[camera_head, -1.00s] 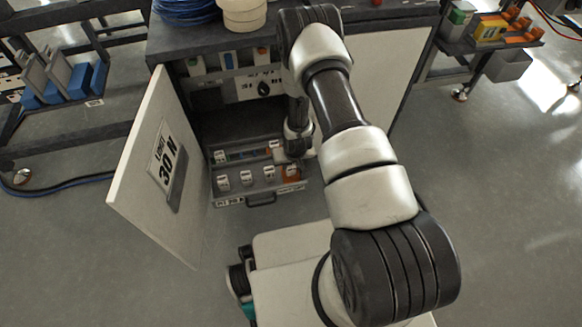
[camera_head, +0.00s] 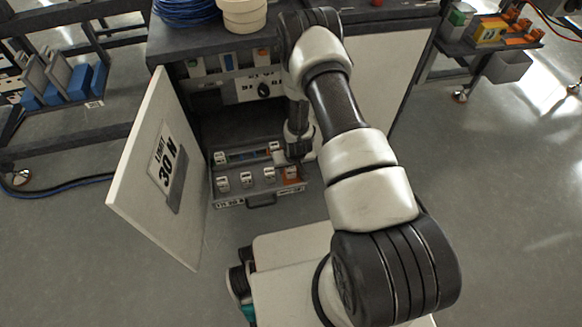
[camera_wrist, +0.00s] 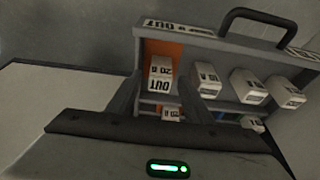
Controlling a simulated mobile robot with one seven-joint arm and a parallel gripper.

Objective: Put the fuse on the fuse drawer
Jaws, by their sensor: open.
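The fuse drawer (camera_head: 232,201) is pulled out low in the open cabinet, with a dark handle at its front. The fuse (camera_wrist: 161,83), a white block marked OUT, sits at the drawer's orange-marked place (camera_wrist: 152,48). In the head view the fuse (camera_head: 291,172) shows at the drawer's right end. My gripper (camera_wrist: 168,92) is open, with one finger on each side of the fuse and a little back from it. I cannot tell whether the fingers touch it. In the head view my arm partly hides the gripper.
Several other white fuses (camera_head: 246,177) stand in the drawer to the left. The cabinet door (camera_head: 150,165) is open at the left, with a 30 N limit label. Blue cable and pale rolls (camera_head: 243,14) lie on the cabinet top. The floor in front is clear.

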